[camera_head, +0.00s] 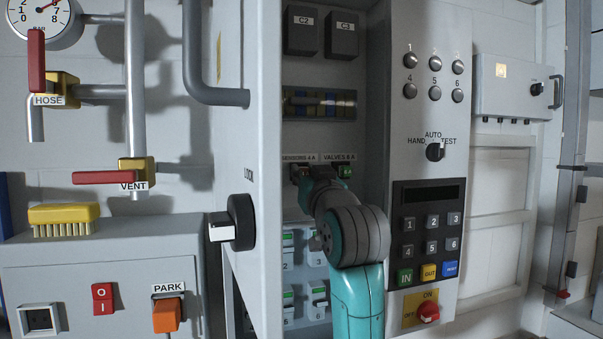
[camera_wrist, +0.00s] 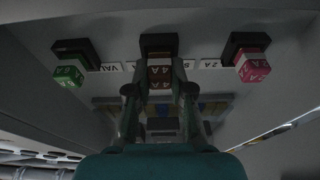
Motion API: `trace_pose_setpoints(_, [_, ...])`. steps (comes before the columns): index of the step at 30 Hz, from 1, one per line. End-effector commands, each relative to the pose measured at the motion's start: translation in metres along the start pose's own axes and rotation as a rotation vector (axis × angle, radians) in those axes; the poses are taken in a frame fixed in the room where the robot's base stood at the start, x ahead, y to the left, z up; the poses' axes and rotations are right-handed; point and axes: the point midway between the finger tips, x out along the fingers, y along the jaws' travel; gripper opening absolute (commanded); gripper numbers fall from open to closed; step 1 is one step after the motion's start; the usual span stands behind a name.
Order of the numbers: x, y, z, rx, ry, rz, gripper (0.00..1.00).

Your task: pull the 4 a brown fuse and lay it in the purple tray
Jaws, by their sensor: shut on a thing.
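The brown fuse (camera_wrist: 160,74), marked 4 A, is between the two fingers of my gripper (camera_wrist: 160,86) in the wrist view. My gripper is shut on it. The fuse is directly at its black holder (camera_wrist: 159,42); I cannot tell whether it is fully seated. In the head view my gripper (camera_head: 304,174) reaches into the open cabinet, at the SENSORS 4 A label (camera_head: 298,158); there my wrist hides the fuse. The purple tray is not in view.
A green fuse (camera_wrist: 69,75) and a pink fuse (camera_wrist: 253,69) sit in holders either side. The cabinet door (camera_head: 252,130) stands open at the left, and a keypad panel (camera_head: 428,235) bounds the right. Breakers (camera_head: 288,250) lie below.

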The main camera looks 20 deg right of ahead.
Motion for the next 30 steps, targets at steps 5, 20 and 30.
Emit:
trace_pose_setpoints(5, [-0.008,0.0,-0.002,0.0,0.001,0.0,0.0])
trace_pose_setpoints(20, [-0.029,0.0,-0.008,0.0,0.001,0.0,0.0])
trace_pose_setpoints(30, [-0.042,0.0,-0.011,0.0,0.0,0.0,0.0])
